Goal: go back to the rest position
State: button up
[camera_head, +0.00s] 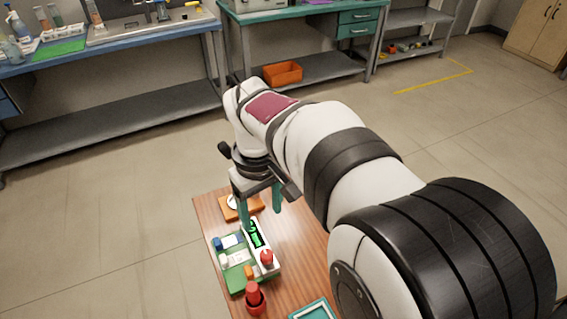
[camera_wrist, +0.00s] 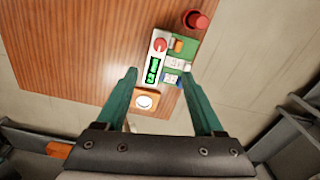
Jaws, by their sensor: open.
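My gripper (camera_head: 260,198) hangs above the far end of the wooden table, with its two green fingers pointing down. In the wrist view my gripper (camera_wrist: 163,88) has its fingers wide apart with nothing between them, so it is open and empty. Below it stands a particle classifier, a white unit (camera_head: 263,256) with a green lit display and a red knob (camera_head: 267,257). The same unit (camera_wrist: 150,86) shows in the wrist view. An orange block with a white round disc (camera_wrist: 146,100) lies near the table edge; my gripper partly hides it in the head view.
A green tray (camera_head: 236,276) beside the classifier holds small blue, white and orange pieces. A red cup (camera_head: 255,304) stands near it. A teal-framed tray (camera_head: 313,311) is cut off at the bottom. Blue and green benches (camera_head: 120,41) stand behind, across open floor.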

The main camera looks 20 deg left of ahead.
jog(key=s+d+r+m, duration=0.1)
jog(key=s+d+m, duration=0.15)
jog(key=d, duration=0.35)
jog(key=s+d+r+m+y, duration=0.1)
jog(key=s+d+m, duration=0.1)
jog(key=d+m, duration=0.25)
jog(key=s+d+r+m, duration=0.1)
jog(key=s+d+m, duration=0.15)
jog(key=d, duration=0.35)
jog(key=s+d+f+m, duration=0.3)
jog(key=s+d+m, duration=0.3)
jog(key=s, duration=0.4)
jog(key=shift+s+f+m+y, duration=0.2)
jog(key=shift+m+y, duration=0.2)
jog(key=shift+m, duration=0.15)
